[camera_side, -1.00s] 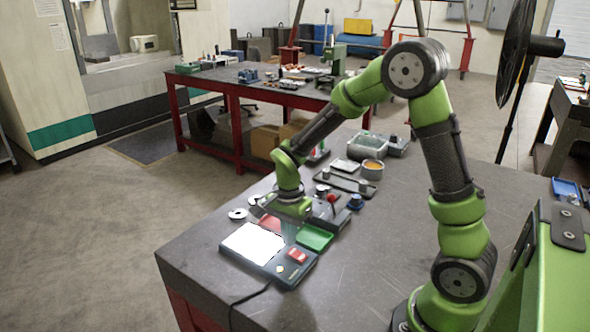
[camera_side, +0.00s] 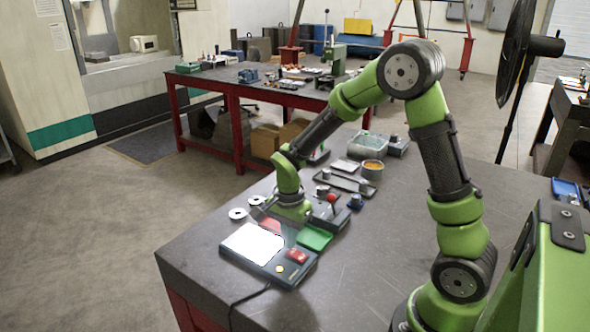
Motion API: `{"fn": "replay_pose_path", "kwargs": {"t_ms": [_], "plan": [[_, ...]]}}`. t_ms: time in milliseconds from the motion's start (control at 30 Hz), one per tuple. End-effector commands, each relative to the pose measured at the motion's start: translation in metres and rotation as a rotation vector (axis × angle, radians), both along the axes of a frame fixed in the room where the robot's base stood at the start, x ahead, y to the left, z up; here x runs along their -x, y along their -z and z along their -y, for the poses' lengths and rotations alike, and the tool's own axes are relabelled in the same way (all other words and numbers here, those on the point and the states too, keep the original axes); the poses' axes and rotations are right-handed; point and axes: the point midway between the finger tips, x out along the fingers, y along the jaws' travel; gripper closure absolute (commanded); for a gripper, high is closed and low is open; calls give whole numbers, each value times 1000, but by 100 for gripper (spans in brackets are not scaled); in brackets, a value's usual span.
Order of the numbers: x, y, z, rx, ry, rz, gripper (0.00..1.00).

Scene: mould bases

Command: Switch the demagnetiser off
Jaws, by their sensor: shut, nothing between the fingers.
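The demagnetiser (camera_side: 252,243) is a low dark blue-grey box with a bright white top plate, lying near the left front of the bench. Its red switch (camera_side: 297,256) sits on the right part of the box, with a small round yellow-orange mark beside it. The switch's exact tilt is too small to tell. A cable runs from the front of the box. My gripper (camera_side: 290,240) points down just behind the switch, above the box's back right edge. It is shut and empty. Whether its fingertips touch anything is unclear.
A green tray (camera_side: 315,239) and a red tray, partly hidden by my gripper, lie behind the demagnetiser. A dark unit with a red-knobbed lever (camera_side: 332,199) stands behind them. Two metal rings (camera_side: 238,213) lie at the left. The bench's front right is clear.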

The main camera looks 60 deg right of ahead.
Motion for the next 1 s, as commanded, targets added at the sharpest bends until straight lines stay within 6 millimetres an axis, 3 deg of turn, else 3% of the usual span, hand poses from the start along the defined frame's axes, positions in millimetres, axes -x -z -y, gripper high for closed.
{"fn": "replay_pose_path", "kwargs": {"t_ms": [1000], "plan": [[0,14,0,0,1,0,100]]}}
